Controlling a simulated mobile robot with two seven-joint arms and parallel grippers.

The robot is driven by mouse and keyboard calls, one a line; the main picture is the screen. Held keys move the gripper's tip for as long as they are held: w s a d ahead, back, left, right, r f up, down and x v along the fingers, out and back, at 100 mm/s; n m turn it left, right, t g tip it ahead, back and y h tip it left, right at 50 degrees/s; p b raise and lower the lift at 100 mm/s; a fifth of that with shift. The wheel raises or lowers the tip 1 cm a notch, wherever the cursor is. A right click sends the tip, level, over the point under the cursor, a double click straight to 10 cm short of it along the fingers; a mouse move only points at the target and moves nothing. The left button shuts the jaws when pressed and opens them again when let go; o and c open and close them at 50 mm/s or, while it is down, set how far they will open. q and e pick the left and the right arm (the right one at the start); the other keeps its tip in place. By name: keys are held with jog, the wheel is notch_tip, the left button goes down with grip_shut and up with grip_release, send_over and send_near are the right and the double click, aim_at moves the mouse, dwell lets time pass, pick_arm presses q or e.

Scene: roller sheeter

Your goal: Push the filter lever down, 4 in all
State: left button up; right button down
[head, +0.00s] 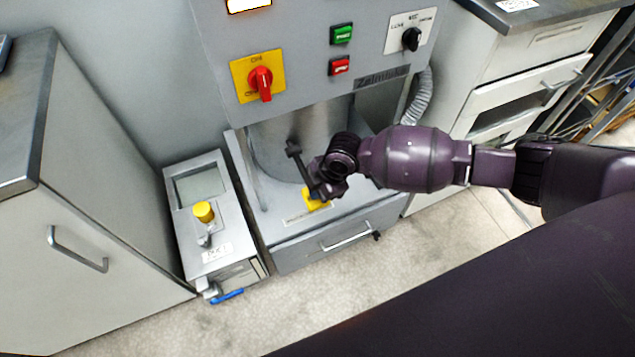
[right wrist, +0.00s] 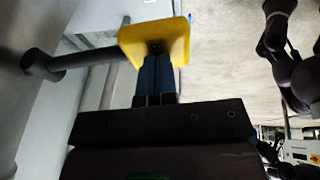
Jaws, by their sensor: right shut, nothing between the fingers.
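The filter lever (head: 294,149) is a dark rod with a short thick crossbar handle. In the head view it stands raised and slanted in front of the machine's round drum. In the right wrist view its handle (right wrist: 42,65) is at the left, and the rod runs right toward a yellow block (right wrist: 178,38). The yellow block (head: 312,204) shows in the head view below my gripper. My right gripper (head: 318,190) is shut and empty beside the rod's lower end. In the wrist view its fingertips (right wrist: 155,58) overlap the yellow block; I cannot tell whether they touch.
The control panel above has a red switch on a yellow plate (head: 261,83), green (head: 342,34) and red (head: 339,66) buttons. A small grey unit with a yellow knob (head: 203,211) stands left. The floor (head: 440,250) in front is clear.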

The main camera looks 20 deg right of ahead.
aim_at(319, 201)
jog(key=shift+t, duration=0.5)
notch_tip(319, 201, down, 4)
jog(key=shift+s+f+b, duration=0.15)
jog(key=shift+f+b, duration=0.05)
jog(key=shift+b, duration=0.35)
jog(key=shift+f, duration=0.25)
pick_arm(q)
jog(key=shift+s+f, duration=0.1)
jog(key=shift+f, duration=0.35)
pick_arm(e)
jog(key=shift+s+r+p, duration=0.1)
jog(key=shift+r+p, duration=0.2)
jog(key=shift+r, duration=0.15)
notch_tip(319, 201, up, 4)
jog(key=shift+s+r+p, duration=0.15)
jog(key=shift+r+p, duration=0.05)
jog(key=shift+p, duration=1.05)
pick_arm(q)
jog(key=shift+t, duration=0.3)
jog(key=r+p, duration=0.1)
jog(key=r, duration=0.1)
jog(key=d+r+p, duration=0.1)
jog(key=r, duration=0.2)
jog(key=shift+p, duration=0.3)
pick_arm(e)
jog(key=s+v, duration=0.1)
jog(key=v, duration=0.8)
jog(key=shift+s+d, duration=0.2)
